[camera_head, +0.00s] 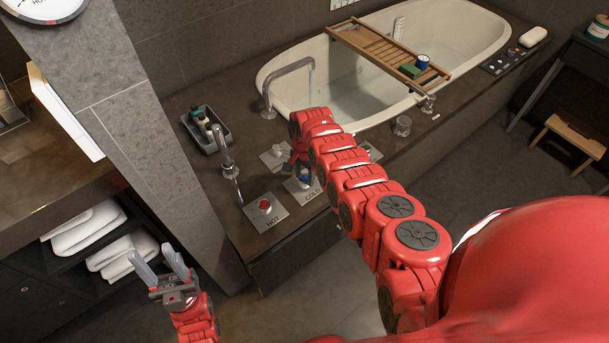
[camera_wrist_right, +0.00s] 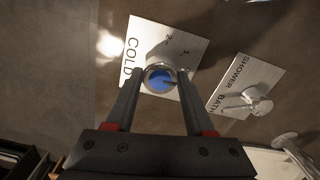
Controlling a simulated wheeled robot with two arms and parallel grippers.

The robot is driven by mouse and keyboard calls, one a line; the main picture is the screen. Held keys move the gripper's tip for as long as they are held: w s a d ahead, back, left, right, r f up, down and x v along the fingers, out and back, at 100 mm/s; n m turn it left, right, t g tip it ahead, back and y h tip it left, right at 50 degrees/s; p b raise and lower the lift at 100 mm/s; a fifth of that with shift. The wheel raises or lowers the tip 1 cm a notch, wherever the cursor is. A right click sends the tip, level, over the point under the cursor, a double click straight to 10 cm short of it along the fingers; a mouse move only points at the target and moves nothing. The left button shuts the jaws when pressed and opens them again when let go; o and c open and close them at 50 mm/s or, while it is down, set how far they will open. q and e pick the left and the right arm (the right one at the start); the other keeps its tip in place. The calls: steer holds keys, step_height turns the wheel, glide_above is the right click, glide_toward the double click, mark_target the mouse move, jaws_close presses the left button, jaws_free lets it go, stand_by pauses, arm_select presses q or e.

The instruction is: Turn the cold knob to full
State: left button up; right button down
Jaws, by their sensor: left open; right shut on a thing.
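The cold knob has a blue cap and sits on a silver plate marked COLD (camera_head: 311,194). In the right wrist view the knob (camera_wrist_right: 159,79) is between the two fingers of my right gripper (camera_wrist_right: 160,82), which is shut on it. The plate (camera_wrist_right: 139,39) shows the numbers 1 and 2. A dark mark on the blue cap points to the right in that view. In the head view my right arm partly covers the knob (camera_head: 304,176). My left gripper (camera_head: 158,257) is open and empty at the lower left, away from the knobs.
The hot plate (camera_head: 275,213) with a red-capped knob is at the left of the cold one. A shower/bath selector plate (camera_wrist_right: 235,78) lies beside the cold plate. A faucet (camera_head: 225,150), a dark tray (camera_head: 207,124) of bottles and the bathtub (camera_head: 350,100) stand behind.

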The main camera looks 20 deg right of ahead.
steer(key=shift+n, duration=0.4)
steer(key=n, duration=1.3)
steer(key=shift+w+r, duration=0.1)
steer(key=shift+n, duration=2)
steer(key=shift+c, duration=1.3)
jaws_free()
